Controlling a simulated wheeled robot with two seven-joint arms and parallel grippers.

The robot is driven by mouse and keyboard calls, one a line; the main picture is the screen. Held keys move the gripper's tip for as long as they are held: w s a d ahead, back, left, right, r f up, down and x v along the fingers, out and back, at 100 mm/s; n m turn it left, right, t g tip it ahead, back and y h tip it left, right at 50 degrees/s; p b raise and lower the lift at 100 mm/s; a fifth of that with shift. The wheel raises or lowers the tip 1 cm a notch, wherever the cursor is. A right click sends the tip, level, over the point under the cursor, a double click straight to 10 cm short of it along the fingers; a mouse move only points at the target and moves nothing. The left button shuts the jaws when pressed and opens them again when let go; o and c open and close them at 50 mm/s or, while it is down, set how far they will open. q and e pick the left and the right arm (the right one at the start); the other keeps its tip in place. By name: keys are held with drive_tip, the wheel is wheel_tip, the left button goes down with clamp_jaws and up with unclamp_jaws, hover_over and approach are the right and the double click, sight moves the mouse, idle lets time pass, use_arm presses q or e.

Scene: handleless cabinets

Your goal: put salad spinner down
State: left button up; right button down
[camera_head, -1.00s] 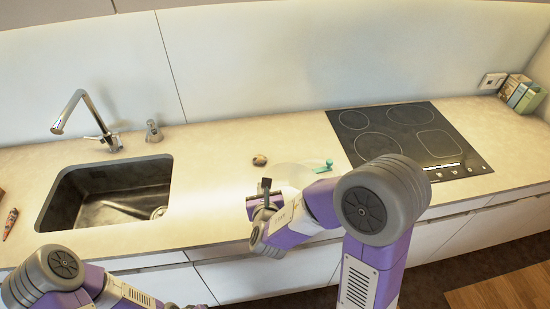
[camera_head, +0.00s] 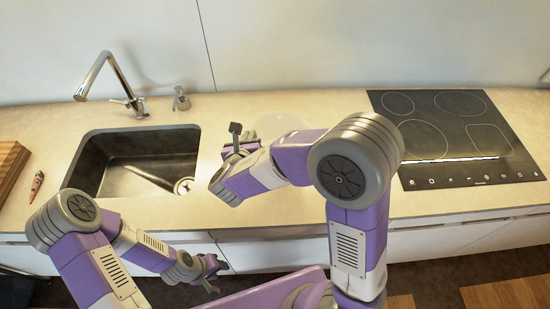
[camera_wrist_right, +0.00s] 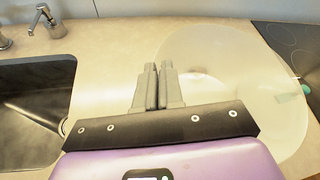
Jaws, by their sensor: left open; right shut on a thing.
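The salad spinner (camera_wrist_right: 235,60) is a pale, see-through bowl in the right wrist view, with a teal piece (camera_wrist_right: 305,88) at its right side. In the head view it is a faint pale round shape (camera_head: 283,125) on or just above the counter, partly hidden by my right arm. My right gripper (camera_wrist_right: 158,75) is shut on the spinner's left edge, its fingers close together. It also shows in the head view (camera_head: 236,135). I cannot tell whether the bowl touches the counter. My left gripper (camera_head: 218,275) is open and empty, low in front of the counter.
The sink (camera_head: 140,165) with its tap (camera_head: 105,75) is left of my right gripper. A black hob (camera_head: 455,135) is right of the spinner. A wooden board (camera_head: 10,165) and a small patterned item (camera_head: 37,183) lie far left. Bare counter (camera_head: 340,103) shows behind the spinner.

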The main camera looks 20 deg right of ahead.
wheel_tip(320, 180, down, 8)
drive_tip(key=b, duration=0.1)
drive_tip(key=shift+r+b, duration=0.15)
drive_tip(key=shift+b, duration=0.15)
drive_tip(key=c, duration=1.3)
unclamp_jaws()
